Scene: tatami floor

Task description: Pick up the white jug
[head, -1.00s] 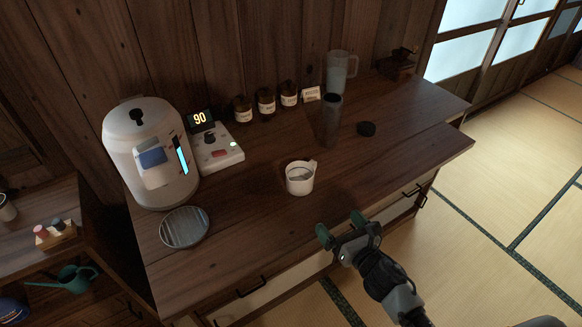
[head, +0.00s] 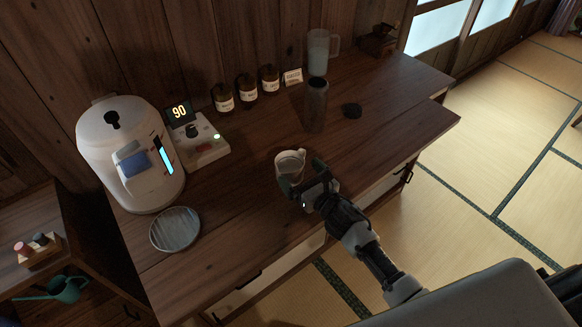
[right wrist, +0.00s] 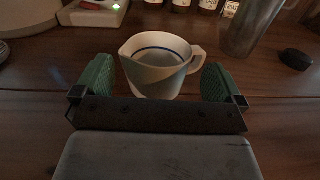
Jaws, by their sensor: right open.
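The white jug (head: 289,165) stands upright on the wooden counter, in front of the scale-like device. In the right wrist view the jug (right wrist: 158,72) has a spout at the left, a handle at the right and a dark line round its inside. My right gripper (head: 301,182) is at the jug's near side and hides its lower part in the head view. In the right wrist view the green fingertips of the right gripper (right wrist: 159,84) are apart, one on either side of the jug, with nothing visibly gripped. My left gripper is not in view.
A white kettle machine (head: 130,155) and a round ribbed plate (head: 175,230) are at the left. A grey tumbler (head: 316,105), a black lid (head: 352,111), several dark jars and a clear pitcher (head: 319,50) stand behind. The counter right of the jug is clear.

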